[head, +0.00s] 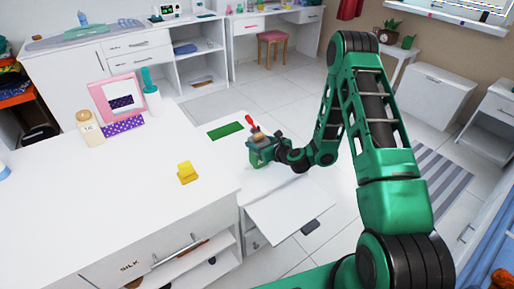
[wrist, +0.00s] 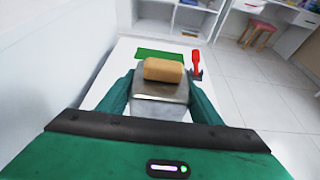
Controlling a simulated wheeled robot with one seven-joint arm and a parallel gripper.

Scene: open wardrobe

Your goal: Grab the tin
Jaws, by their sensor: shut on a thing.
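A grey metallic tin (wrist: 160,104) sits between the two green fingers of my gripper (wrist: 160,92) in the wrist view. The fingers press on its left and right sides, so my gripper is shut on it. A tan block (wrist: 164,70) shows at the tin's far upper side; I cannot tell whether it rests on the tin or behind it. In the head view my gripper (head: 261,153) is over the low white surface beside the counter, and the tin is mostly hidden by the fingers. I cannot tell whether the tin touches the surface.
A red-handled item (wrist: 196,64) stands just beyond the tin on the right. A green mat (head: 225,130) lies behind. The white counter (head: 80,210) at left holds a yellow object (head: 187,173), a pink frame (head: 117,97) and bottles. Open floor lies to the right.

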